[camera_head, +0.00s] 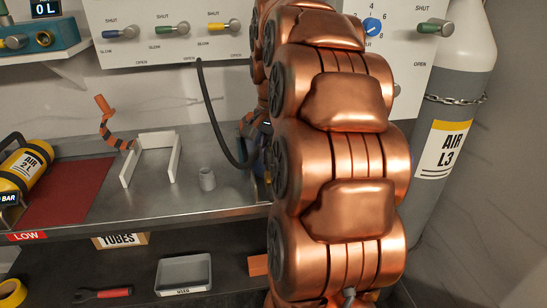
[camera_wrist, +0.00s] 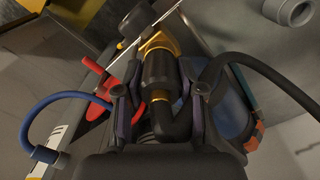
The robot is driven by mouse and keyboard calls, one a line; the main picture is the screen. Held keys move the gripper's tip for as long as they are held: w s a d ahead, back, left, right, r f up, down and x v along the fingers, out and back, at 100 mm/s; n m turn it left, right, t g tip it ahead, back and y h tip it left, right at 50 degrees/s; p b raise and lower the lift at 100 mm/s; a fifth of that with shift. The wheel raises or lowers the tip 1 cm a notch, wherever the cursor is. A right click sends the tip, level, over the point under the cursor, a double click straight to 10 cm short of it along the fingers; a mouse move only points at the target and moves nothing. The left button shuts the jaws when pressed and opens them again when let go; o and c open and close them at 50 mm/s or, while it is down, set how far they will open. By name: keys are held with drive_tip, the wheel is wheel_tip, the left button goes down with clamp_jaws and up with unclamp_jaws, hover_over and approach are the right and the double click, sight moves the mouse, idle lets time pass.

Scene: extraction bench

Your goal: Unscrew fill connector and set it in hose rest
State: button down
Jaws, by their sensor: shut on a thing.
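The fill connector (camera_wrist: 160,70) is a black ribbed sleeve with a black elbow below it, in the middle of the wrist view. My gripper (camera_wrist: 160,98) is shut on it, one finger on each side. A brass fitting (camera_wrist: 160,42) sits at the connector's far end; whether the threads are engaged cannot be told. The black hose (camera_wrist: 262,68) curves off to the right; it also shows in the head view (camera_head: 209,105). The hose rest appears to be the small grey cup (camera_head: 206,179), upright on the bench, also at the top right of the wrist view (camera_wrist: 291,11). My arm hides the gripper in the head view.
A yellow air cylinder (camera_head: 27,166) lies on a red mat (camera_head: 70,193) at left. A white frame (camera_head: 127,170) and an orange-and-black piece (camera_head: 108,122) stand mid-bench. A valve panel (camera_head: 160,52) is behind. A chained grey cylinder (camera_head: 440,110) stands right. Bench around the cup is clear.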

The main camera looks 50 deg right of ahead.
drive_tip(key=n+p, duration=0.1)
drive_tip(key=n, duration=0.3)
drive_tip(key=shift+r+n, duration=0.15)
drive_tip(key=shift+n, duration=0.15)
drive_tip(key=n+p, duration=0.2)
drive_tip(key=n, duration=0.3)
drive_tip(key=shift+a+n+p, duration=0.1)
drive_tip(key=shift+n+p, duration=0.25)
drive_tip(key=shift+n, duration=0.05)
drive_tip(key=n+p, duration=0.2)
drive_tip(key=n, duration=0.3)
drive_tip(key=shift+n+p, duration=0.3)
drive_tip(key=shift+p, duration=0.05)
drive_tip(key=n+p, duration=0.1)
drive_tip(key=n, duration=0.2)
drive_tip(key=shift+p, duration=0.3)
drive_tip(key=shift+n, duration=0.7)
drive_tip(key=c, duration=0.7)
unclamp_jaws()
